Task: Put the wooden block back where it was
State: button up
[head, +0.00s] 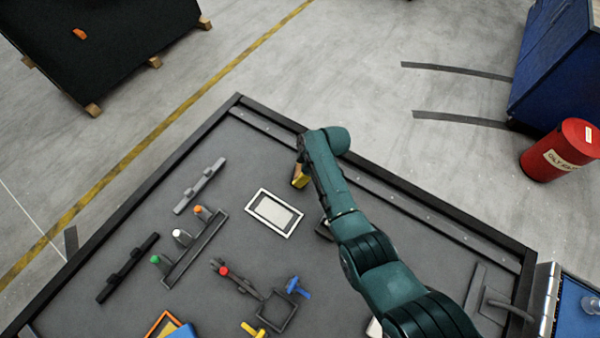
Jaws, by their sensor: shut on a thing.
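My gripper (300,178) points down near the upper edge of the grey table, largely hidden behind my own green arm. A small yellow and tan piece, which looks like the wooden block (299,182), shows at its tip, and the gripper is shut on it. I cannot tell whether the block touches the table. A white-framed grey rectangle (273,212) lies just left of and below it in the picture. Part of a dark item (324,230) shows beside the arm.
A rack with orange, white and green pegs (195,247) stands at left. Near it lie grey and black bars, a red-knobbed tool (225,271), a square dark frame (277,311), blue and yellow pieces, and an orange-edged tray (162,324). A raised dark rim (410,193) borders the table.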

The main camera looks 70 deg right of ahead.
jog(key=shift+w+d+r, duration=0.1)
jog(key=shift+r, duration=0.05)
jog(key=shift+f, duration=0.2)
jog(key=o, duration=1.1)
jog(key=p+v, duration=0.3)
jog(key=v, duration=0.9)
jog(key=shift+r, duration=0.25)
